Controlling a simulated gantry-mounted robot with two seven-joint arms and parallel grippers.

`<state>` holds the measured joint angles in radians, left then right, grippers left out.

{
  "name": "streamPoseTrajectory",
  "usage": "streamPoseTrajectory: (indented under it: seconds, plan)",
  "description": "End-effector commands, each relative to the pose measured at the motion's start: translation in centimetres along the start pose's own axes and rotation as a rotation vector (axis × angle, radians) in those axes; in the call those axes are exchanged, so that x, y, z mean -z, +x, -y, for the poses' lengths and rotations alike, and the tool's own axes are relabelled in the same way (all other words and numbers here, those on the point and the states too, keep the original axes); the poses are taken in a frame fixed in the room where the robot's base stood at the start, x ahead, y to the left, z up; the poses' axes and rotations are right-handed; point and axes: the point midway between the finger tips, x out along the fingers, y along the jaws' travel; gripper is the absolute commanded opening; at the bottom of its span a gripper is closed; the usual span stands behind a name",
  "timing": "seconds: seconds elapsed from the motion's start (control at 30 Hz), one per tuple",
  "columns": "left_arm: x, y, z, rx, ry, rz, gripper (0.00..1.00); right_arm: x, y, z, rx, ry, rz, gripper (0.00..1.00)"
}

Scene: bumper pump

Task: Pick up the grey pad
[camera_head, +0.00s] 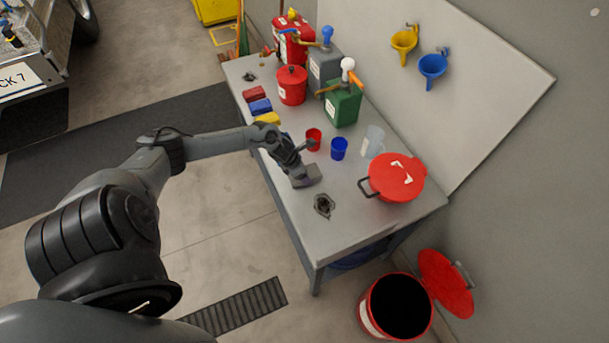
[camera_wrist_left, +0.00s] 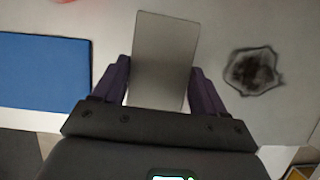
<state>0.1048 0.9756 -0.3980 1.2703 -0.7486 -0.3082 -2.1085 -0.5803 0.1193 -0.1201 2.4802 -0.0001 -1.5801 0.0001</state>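The grey pad (camera_head: 308,177) is a small flat block at the front part of the workbench, at the end of my left arm. In the left wrist view the grey pad (camera_wrist_left: 163,60) lies lengthwise between the two dark fingers of my left gripper (camera_wrist_left: 161,75). One finger is close along each long side, and the pad reaches past the fingertips. I cannot tell whether the fingers press on it or whether it is off the bench. In the head view my left gripper (camera_head: 303,172) partly hides the pad. My right gripper is not in view.
The bench (camera_head: 290,215) carries a dark stain (camera_head: 324,205), red cup (camera_head: 313,139), blue cup (camera_head: 339,149), clear jug (camera_head: 372,141) and lidded red can (camera_head: 397,178). Red, blue and yellow pads (camera_head: 267,118) lie farther back. An open red bin (camera_head: 395,305) stands on the floor.

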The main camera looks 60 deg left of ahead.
Motion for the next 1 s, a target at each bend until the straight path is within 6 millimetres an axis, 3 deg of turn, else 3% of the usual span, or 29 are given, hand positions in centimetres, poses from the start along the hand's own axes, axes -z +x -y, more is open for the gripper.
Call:
streamPoseTrajectory:
  seconds: [0.03, 0.13, 0.47, 1.0]
  plan:
    - [0.0, 0.0, 0.0, 0.000, 0.000, 0.000, 0.59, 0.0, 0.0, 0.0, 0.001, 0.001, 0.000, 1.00]
    - [0.0, 0.0, 0.0, 0.000, 0.000, 0.000, 0.43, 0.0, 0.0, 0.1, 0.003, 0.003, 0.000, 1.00]
    - [-0.2, -0.5, 0.0, 0.000, 0.001, 0.001, 0.42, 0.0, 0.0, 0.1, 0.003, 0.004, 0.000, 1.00]
    - [-3.3, -7.9, -0.1, -0.002, 0.003, 0.001, 0.42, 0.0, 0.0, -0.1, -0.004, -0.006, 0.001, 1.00]
